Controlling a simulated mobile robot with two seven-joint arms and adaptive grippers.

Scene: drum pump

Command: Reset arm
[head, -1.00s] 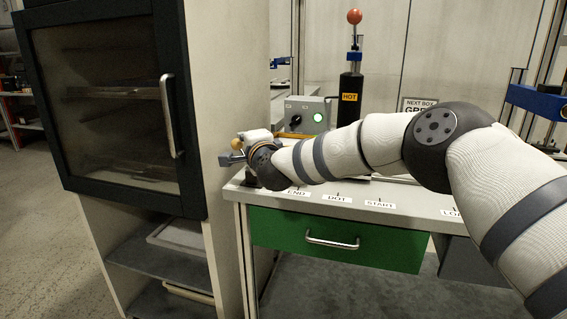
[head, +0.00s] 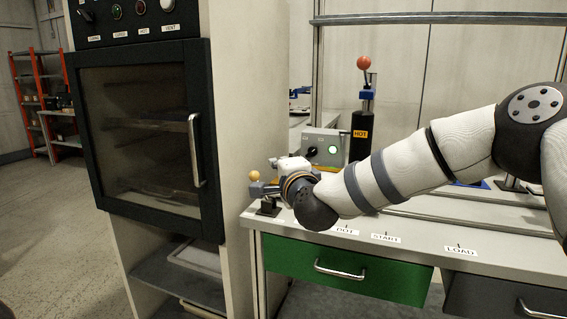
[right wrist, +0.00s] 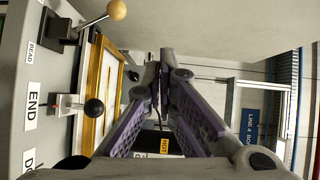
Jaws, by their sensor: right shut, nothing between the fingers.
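My right arm comes in from the right in the head view, with its wrist (head: 300,190) over the left end of the bench, beside the cabinet. The wrist hides most of the right gripper there. In the right wrist view the right gripper (right wrist: 165,62) is shut and empty. A lever with a tan ball (right wrist: 117,9) stands to its left by the BEAD label; the ball also shows in the head view (head: 253,175). A black-knobbed lever (right wrist: 94,108) sits next to the END label (right wrist: 32,107), apart from the fingers. My left gripper is out of view.
A glass-door cabinet (head: 205,225) stands at the left, close to the wrist. A green drawer (head: 345,271) is closed below.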

